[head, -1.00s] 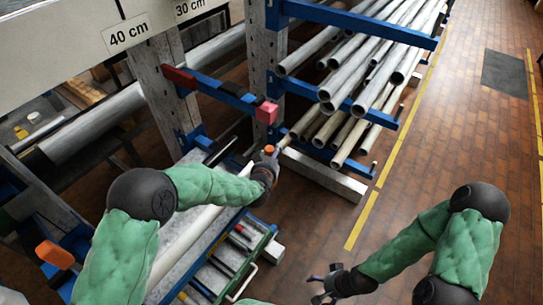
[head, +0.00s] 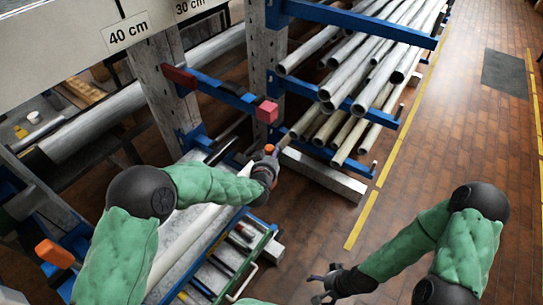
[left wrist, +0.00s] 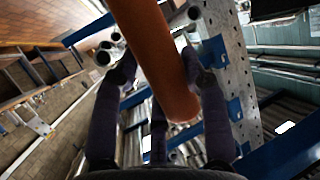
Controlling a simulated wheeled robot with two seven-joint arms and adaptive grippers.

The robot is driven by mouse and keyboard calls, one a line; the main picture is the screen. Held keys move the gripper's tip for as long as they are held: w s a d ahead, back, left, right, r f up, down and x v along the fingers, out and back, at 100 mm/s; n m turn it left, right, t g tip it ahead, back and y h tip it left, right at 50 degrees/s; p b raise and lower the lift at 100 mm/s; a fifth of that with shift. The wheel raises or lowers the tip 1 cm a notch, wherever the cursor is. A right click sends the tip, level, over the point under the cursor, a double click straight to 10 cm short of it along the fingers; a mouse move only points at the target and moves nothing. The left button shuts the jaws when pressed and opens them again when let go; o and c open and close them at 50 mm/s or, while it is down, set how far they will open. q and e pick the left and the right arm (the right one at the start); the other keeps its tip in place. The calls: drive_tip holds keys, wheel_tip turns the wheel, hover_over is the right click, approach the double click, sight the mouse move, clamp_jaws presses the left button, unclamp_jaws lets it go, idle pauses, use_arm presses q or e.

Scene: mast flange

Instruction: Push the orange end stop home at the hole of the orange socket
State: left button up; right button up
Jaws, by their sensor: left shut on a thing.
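The orange end stop shows as a small orange tip (head: 269,149) at my left gripper (head: 268,162) in the head view. In the left wrist view it is a long orange cylinder (left wrist: 158,55) between the dark fingers of my left gripper (left wrist: 158,85), which is shut on it. An orange block (head: 55,253) sits at the lower left of the head view. I cannot tell whether it is the orange socket, and no socket hole is visible. My right gripper (head: 322,286) is low in the head view, empty, with its fingers apart.
Grey pipes (head: 370,70) lie on blue rack arms at the upper right. A blue arm with a pink end block (head: 266,112) stands just behind my left gripper. A tray of tools (head: 225,262) is below it.

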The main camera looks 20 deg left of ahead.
use_arm(q)
drive_tip(key=shift+f+b, duration=2.45)
drive_tip(key=shift+f, duration=0.4)
idle(0.6)
drive_tip(key=o, duration=1.3)
drive_tip(key=shift+s, duration=0.15)
drive_tip(key=v, duration=1.1)
drive_tip(key=shift+s+r, duration=0.2)
drive_tip(key=shift+s, duration=0.15)
drive_tip(key=s+d+f+g+h, duration=0.1)
drive_tip(key=s+f+g, duration=0.3)
drive_tip(key=f, duration=0.5)
drive_tip(key=s+d+f+n+g+h, duration=0.1)
drive_tip(key=s+d+f+g+h, duration=0.1)
drive_tip(key=s+f, duration=0.7)
drive_tip(key=s+d+f+g+h, duration=0.1)
drive_tip(key=s+d+f+g, duration=0.2)
drive_tip(key=s+f+g, duration=0.4)
wheel_tip(320, 180, down, 4)
drive_tip(key=shift+s+f+n+h, duration=0.1)
drive_tip(key=shift+f+n+h, duration=0.1)
drive_tip(key=shift+n+h, duration=0.2)
